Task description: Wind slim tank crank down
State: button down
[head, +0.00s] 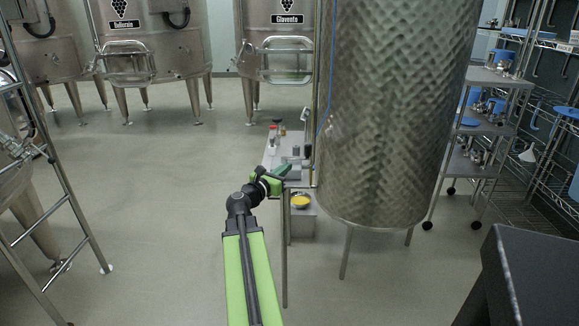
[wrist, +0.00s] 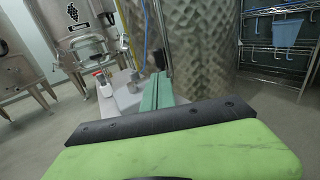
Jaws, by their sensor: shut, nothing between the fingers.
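The slim tank (head: 390,110) is a tall dimpled steel cylinder on thin legs, right of centre in the head view. Its lower wall also shows in the wrist view (wrist: 205,60). My gripper (head: 284,169) is stretched out just left of the tank's lower wall. Its teal fingers are shut and empty, and they also show in the wrist view (wrist: 157,91). A thin upright post and a blue line run along the tank's left side. I cannot clearly make out the crank; small grey parts near my fingertips are partly hidden by the gripper.
A small table (head: 270,158) with bottles stands behind my gripper. A yellow-filled bowl (head: 301,200) sits low beside the tank. A wheeled steel cart (head: 483,130) and wire shelves stand right. A ladder (head: 60,190) stands left. The floor (head: 165,220) between is clear.

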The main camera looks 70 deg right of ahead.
aim_at(306, 152)
jog(key=d, duration=0.3)
jog(key=s+d, duration=0.1)
jog(key=d, duration=0.7)
jog(key=shift+s+d, duration=0.25)
jog(key=shift+s, duration=0.1)
